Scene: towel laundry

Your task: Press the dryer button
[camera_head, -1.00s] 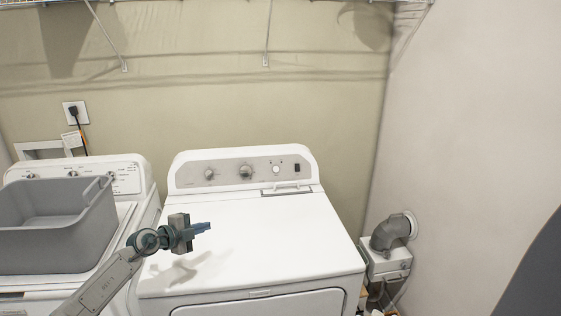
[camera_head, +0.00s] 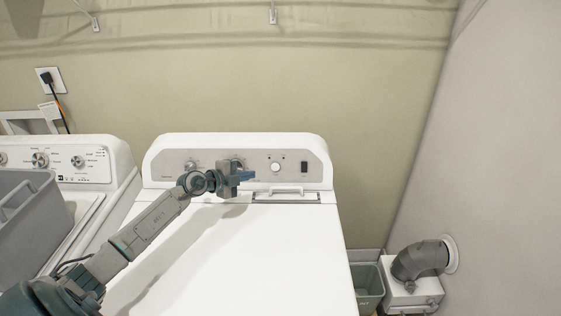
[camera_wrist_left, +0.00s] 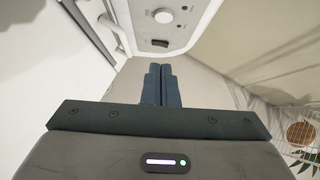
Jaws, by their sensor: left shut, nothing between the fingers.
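The dryer (camera_head: 225,250) is white, with a grey control panel along its back edge. The panel carries knobs, a round white button (camera_head: 275,167) and a dark rectangular switch (camera_head: 304,167). My left gripper (camera_head: 254,175) is shut and empty, just in front of the panel and left of the round button, pointing right. It partly covers a knob (camera_head: 237,163). In the left wrist view the shut fingers (camera_wrist_left: 160,72) point toward the panel's right end; the round button (camera_wrist_left: 163,16) and dark switch (camera_wrist_left: 159,43) show above them. Contact with the panel cannot be told.
A washer (camera_head: 112,160) stands at the left with a grey basket (camera_head: 30,225) on it. A raised handle piece (camera_head: 286,192) sits at the dryer top's back right. A grey vent elbow (camera_head: 418,260) and green bin (camera_head: 367,286) are right of the dryer. The dryer top is otherwise clear.

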